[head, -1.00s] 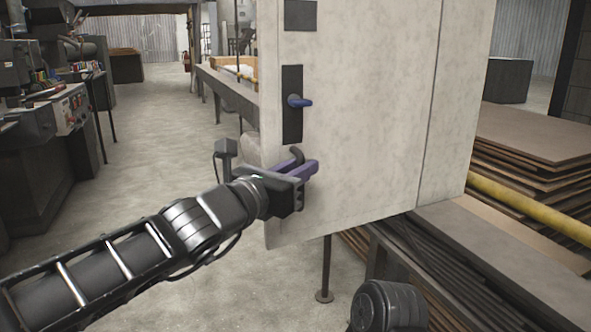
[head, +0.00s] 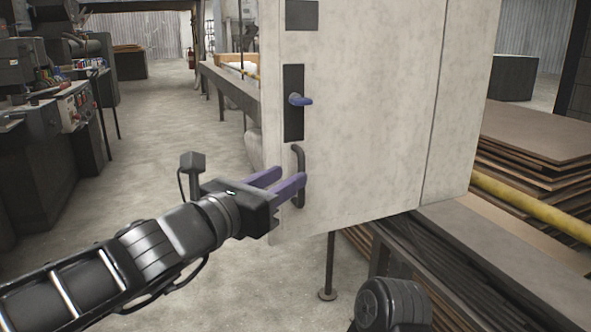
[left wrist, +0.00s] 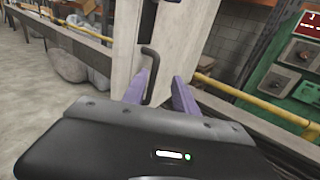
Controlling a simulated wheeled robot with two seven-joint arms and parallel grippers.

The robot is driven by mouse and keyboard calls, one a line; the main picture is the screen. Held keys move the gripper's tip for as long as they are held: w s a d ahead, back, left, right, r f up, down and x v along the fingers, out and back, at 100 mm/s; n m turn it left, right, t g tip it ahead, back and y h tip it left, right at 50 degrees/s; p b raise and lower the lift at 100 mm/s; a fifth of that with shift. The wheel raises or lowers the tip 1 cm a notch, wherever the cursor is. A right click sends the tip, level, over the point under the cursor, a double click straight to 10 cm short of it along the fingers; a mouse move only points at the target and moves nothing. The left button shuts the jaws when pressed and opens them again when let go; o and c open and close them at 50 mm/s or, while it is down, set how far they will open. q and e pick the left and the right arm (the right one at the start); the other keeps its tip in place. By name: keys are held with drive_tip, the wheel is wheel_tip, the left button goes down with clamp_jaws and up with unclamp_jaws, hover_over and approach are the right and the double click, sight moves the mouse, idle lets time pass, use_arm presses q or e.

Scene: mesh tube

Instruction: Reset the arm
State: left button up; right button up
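My left gripper (head: 289,176) is in the middle of the head view, in front of a pale cabinet door (head: 375,120). Its two purple fingers are spread apart and hold nothing. The fingertips are at the dark vertical handle (head: 299,160) on the door. In the left wrist view the handle (left wrist: 150,70) shows between the two fingers, nearer the left one. I cannot tell whether a finger touches it. My right gripper is out of view.
Stacked boards (head: 530,140) and a yellow rail (head: 530,205) lie to the right. Machines (head: 60,120) stand at the left. The floor (head: 160,150) between is clear.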

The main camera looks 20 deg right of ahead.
use_arm(q)
drive_tip(key=shift+s+a, duration=0.45)
drive_tip(key=shift+a, duration=0.15)
